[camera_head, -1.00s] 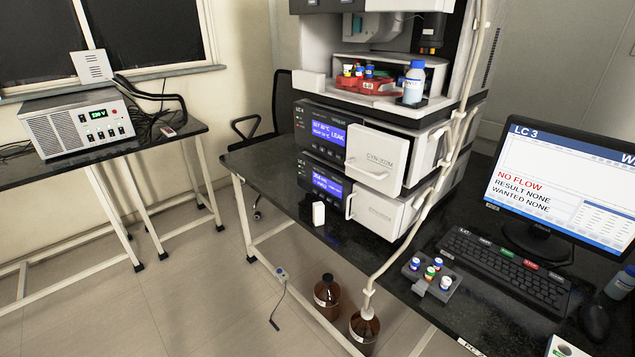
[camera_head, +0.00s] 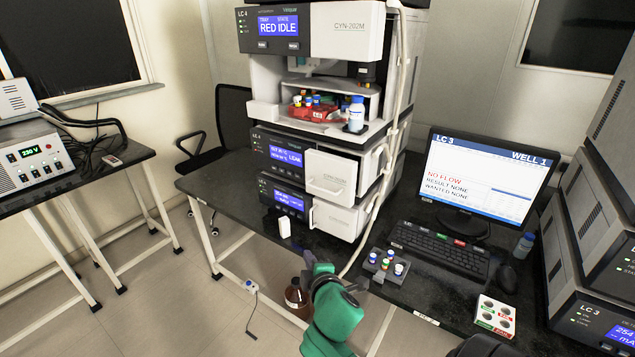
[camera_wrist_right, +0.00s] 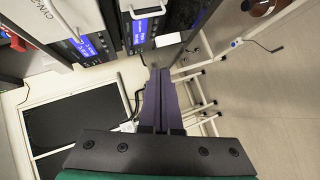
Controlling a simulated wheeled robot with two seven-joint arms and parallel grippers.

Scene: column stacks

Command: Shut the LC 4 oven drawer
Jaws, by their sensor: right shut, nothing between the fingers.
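The LC 4 stack stands on the black bench. Its upper white drawer (camera_head: 330,172), with a handle, stands out past the blue display reading LEAK (camera_head: 286,154). I take it as the oven drawer, though no label says so. A lower white drawer front (camera_head: 335,217) sits below it, beside another blue display (camera_head: 289,199). My right gripper (camera_head: 309,258), on a green arm, is in front of and below the drawers, apart from them. In the right wrist view its purple fingers (camera_wrist_right: 160,72) are together and empty. My left gripper is not in view.
A small white box (camera_head: 284,228) stands on the bench before the stack. A vial rack (camera_head: 386,268), keyboard (camera_head: 440,250) and monitor (camera_head: 475,180) are to the right. A pale tube (camera_head: 385,165) runs down past the drawers. A brown bottle (camera_head: 296,297) stands below the bench.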

